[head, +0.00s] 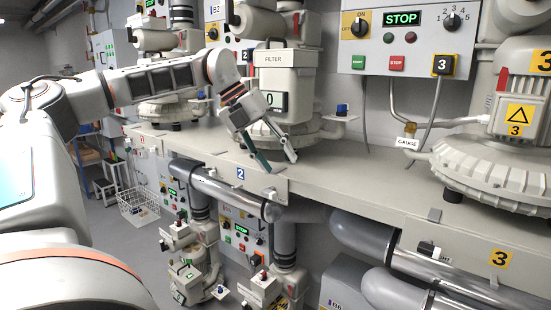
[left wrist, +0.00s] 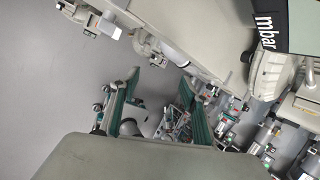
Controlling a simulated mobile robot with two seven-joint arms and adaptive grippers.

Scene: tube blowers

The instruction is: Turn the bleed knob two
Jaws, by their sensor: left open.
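Blower two, a grey housing (head: 285,72) marked FILTER, stands on the long bench near plate "2" (head: 240,174). A small blue knob (head: 342,109) stands on a bracket at its right; I cannot read a label there, so I cannot tell if this is bleed knob two. My left gripper (head: 280,163) is open and empty, pointing down in front of the blower's base, over the bench's front edge. It is left of and lower than the blue knob, apart from it. The left wrist view shows its spread green-sided fingers (left wrist: 158,78) with nothing between them. My right gripper is out of view.
The bench (head: 350,185) runs across the view, with metal pipes (head: 228,192) below its front edge. Blower three (head: 500,165) stands at the right, with a GAUGE tag (head: 407,142) beside it. A STOP control panel (head: 403,38) hangs above. The bench middle is clear.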

